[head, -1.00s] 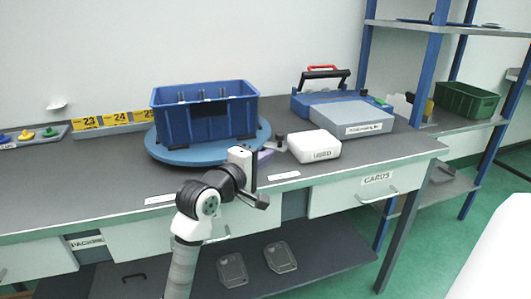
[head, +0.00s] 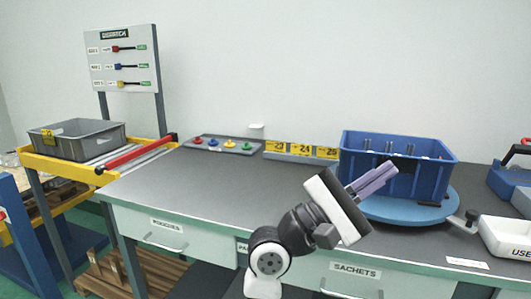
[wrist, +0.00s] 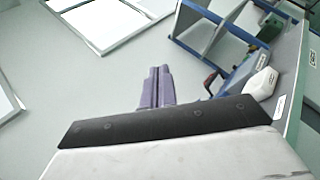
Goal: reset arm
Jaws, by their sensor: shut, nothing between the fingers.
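My gripper (head: 376,180) shows in the head view in front of the blue bin, its purple fingers together and pointing up to the right. In the wrist view the purple fingers (wrist: 156,88) are side by side, with nothing held between them. The arm reaches up from the bottom of the head view, above the front edge of the bench (head: 230,195). The gripper overlaps the lower left of the bin in the picture; I cannot tell how far apart they are.
The blue bin (head: 425,175) stands on a round blue turntable (head: 400,210). A white box marked USED (head: 505,237) lies at the right. A tray of coloured knobs (head: 222,146) is at the back. A grey crate (head: 76,139) sits on a yellow-framed conveyor at left. The bench's left half is clear.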

